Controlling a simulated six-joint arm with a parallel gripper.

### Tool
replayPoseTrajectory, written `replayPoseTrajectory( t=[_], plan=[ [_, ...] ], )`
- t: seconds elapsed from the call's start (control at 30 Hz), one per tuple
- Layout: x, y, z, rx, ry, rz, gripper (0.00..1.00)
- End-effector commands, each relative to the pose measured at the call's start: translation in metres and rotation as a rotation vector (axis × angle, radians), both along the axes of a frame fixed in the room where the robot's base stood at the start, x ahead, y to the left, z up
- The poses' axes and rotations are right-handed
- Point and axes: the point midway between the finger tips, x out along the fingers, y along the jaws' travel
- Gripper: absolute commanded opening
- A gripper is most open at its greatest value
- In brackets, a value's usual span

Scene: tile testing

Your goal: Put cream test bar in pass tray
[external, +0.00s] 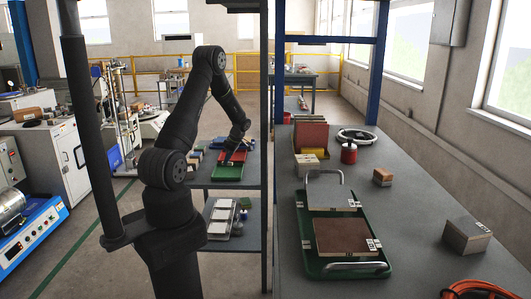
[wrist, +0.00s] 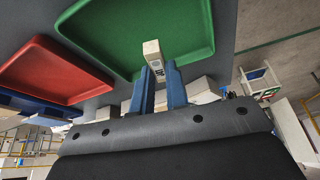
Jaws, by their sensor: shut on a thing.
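The cream test bar (wrist: 151,50) is a small pale block with a dark printed label, seen in the wrist view. My gripper (wrist: 159,74) has its two blue fingers shut on the bar near their tips. In the wrist view the bar overlaps the edge of the green tray (wrist: 120,38); whether it touches the tray I cannot tell. A red tray (wrist: 45,65) lies beside the green one. No pass label is readable on either. In the external view my gripper (external: 232,158) is over the shelf, at the red tray (external: 240,156) and green tray (external: 228,173); the bar is too small to make out.
A shelf upright (external: 267,200) stands right of the trays. Small blocks (external: 197,155) lie left of them. A lower shelf holds a pale tray (external: 222,215). The right bench (external: 420,200) carries a large green tray (external: 310,262) with tiles.

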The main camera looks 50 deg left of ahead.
Motion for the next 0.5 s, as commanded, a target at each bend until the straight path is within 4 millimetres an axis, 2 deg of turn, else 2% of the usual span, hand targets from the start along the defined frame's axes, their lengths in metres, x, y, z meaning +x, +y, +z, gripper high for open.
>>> replayPoseTrajectory(
  t=[0.17,0.4,0.5],
  plan=[
    [0.000,0.000,-0.014,0.000,0.001,-0.002,0.00],
    [0.000,0.000,-0.046,-0.001,0.001,-0.003,0.00],
    [0.000,0.000,-0.049,0.001,-0.001,-0.003,0.00]
  ],
)
